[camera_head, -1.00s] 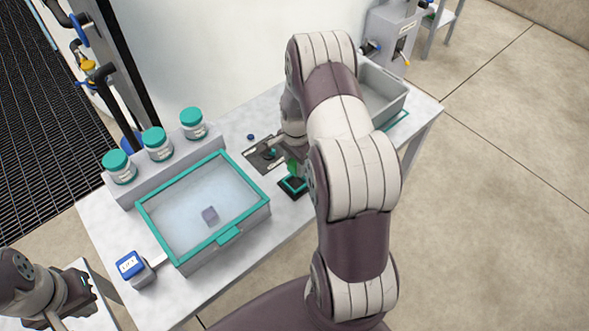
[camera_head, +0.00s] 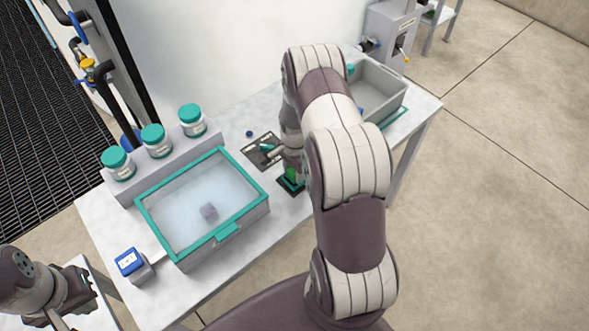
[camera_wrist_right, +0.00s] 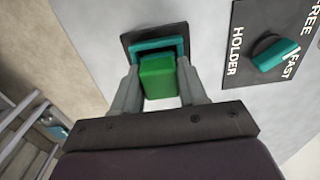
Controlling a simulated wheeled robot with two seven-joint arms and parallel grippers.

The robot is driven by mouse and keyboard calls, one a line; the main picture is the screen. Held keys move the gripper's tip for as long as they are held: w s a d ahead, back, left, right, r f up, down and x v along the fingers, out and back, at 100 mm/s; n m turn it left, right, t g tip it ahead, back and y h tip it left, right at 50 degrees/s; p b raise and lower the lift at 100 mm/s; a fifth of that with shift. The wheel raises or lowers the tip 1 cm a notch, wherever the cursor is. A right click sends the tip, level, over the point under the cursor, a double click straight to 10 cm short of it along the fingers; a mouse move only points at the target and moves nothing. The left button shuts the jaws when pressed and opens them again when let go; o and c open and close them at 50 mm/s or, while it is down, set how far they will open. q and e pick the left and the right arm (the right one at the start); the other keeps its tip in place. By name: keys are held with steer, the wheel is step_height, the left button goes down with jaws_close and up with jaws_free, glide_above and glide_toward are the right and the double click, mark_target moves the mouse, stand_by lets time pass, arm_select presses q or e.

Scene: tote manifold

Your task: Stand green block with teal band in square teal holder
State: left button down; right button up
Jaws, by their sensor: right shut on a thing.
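The green block (camera_wrist_right: 158,78) is held upright between the fingers of my right gripper (camera_wrist_right: 157,92). It also shows in the head view (camera_head: 291,173), partly covered by my right gripper (camera_head: 293,166). I cannot make out its teal band. The square teal holder (camera_wrist_right: 160,47) on its dark base is directly at the block's far end in the wrist view. In the head view the holder (camera_head: 284,188) is right under the block; whether the block's end is inside it is hidden. My left gripper (camera_head: 85,289) is at the lower left, away from the table; its jaws are unclear.
A dark panel with a teal knob (camera_wrist_right: 275,52) lies beside the holder. A teal-rimmed tub (camera_head: 150,232) with a small grey cube stands to the left. A grey bin (camera_head: 392,108) stands behind my right arm. Teal-lidded jars (camera_head: 153,141) line the back left.

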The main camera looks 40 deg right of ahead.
steer(key=o, duration=1.1)
steer(key=shift+c, duration=0.2)
steer(key=shift+r, duration=0.3)
steer(key=shift+r+p, duration=0.75)
step_height(320, 180, up, 11)
steer(key=b, duration=0.2)
steer(key=s+a+r+n, duration=0.3)
steer(key=s+a+n, duration=0.3)
steer(key=a+n, duration=0.2)
steer(key=s+a+r+n+t, duration=0.1)
steer(key=s+a+r+n, duration=0.3)
steer(key=a+n, duration=0.5)
steer(key=shift+s, duration=1.25)
